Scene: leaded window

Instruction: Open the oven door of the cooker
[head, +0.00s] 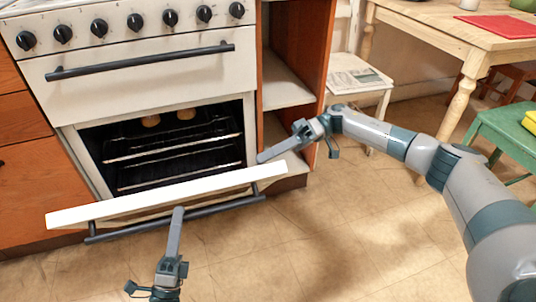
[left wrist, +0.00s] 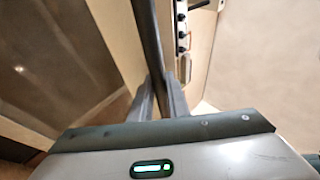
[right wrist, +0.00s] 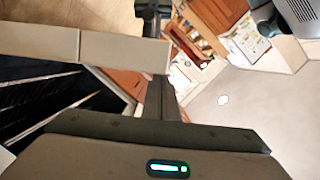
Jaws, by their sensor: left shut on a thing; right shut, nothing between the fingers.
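The white cooker (head: 40,75) has its oven door (head: 165,197) tilted partway down, with the dark oven inside and its racks (head: 175,147) showing. My left gripper (head: 178,212) is shut on the dark door handle (head: 228,207); the bar also runs between the fingers in the left wrist view (left wrist: 148,40). My right gripper (head: 265,157) is shut and empty, close to the right end of the door's upper edge, on the oven side. In the right wrist view the pale door edge (right wrist: 90,44) lies just past the fingers (right wrist: 160,97); I cannot tell whether they touch.
Above the oven is a second panel with its own dark bar handle (head: 140,62) and a row of knobs. An open wooden cabinet (head: 292,85) stands right of the cooker. A white chair (head: 355,80), a table (head: 440,20) and a green stool (head: 505,135) are further right. The floor in front is clear.

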